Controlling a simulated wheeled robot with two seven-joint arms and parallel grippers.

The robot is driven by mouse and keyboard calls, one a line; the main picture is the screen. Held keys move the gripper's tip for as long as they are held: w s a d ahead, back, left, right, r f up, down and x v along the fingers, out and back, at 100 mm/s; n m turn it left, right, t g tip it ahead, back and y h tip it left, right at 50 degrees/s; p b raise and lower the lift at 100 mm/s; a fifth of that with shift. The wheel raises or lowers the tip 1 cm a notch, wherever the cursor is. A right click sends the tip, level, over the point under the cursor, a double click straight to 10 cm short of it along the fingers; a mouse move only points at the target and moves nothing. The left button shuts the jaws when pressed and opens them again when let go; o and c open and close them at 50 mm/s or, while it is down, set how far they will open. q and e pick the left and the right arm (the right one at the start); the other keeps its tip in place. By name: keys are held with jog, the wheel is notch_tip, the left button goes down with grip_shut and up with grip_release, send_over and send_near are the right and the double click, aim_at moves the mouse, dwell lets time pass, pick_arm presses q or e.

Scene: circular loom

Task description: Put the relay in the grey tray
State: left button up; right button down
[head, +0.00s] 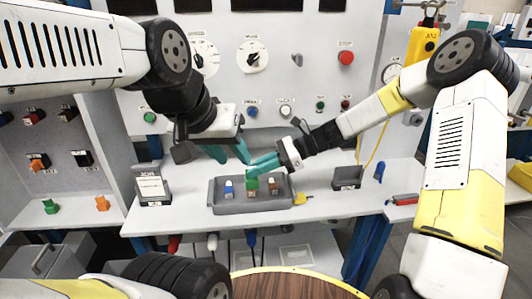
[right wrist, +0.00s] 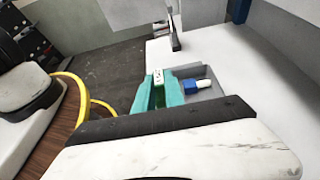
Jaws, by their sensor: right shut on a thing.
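The larger grey tray (head: 237,209) stands on the white bench with a blue piece (head: 229,188), a green piece (head: 252,184) and a brown piece (head: 272,186) in or over it. Which one is the relay I cannot tell for sure. My right gripper (head: 250,171) is shut on the green piece. In the right wrist view the green piece (right wrist: 158,92), with a white marked top, sits between teal fingers, beside the blue piece (right wrist: 194,86). Whether it touches the tray is unclear. My left gripper (head: 231,153) is open and empty above and behind the tray.
A small dark grey bin (head: 347,184) stands right of the tray, and a labelled box (head: 152,188) stands left. A blue item (head: 380,171) and a red tool (head: 403,199) lie to the right. The control panel (head: 285,85) rises behind. Bench space in front of the bin is clear.

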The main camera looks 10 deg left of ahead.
aim_at(257, 188)
jog(key=shift+w+a+r, duration=0.1)
jog(key=shift+w+r, duration=0.1)
jog(key=shift+w+f, duration=0.1)
jog(key=shift+f, duration=3.9)
jog(key=shift+f, duration=0.3)
jog(key=c, duration=1.3)
grip_release()
jog(key=shift+c, duration=0.2)
jog(key=shift+v, duration=3.9)
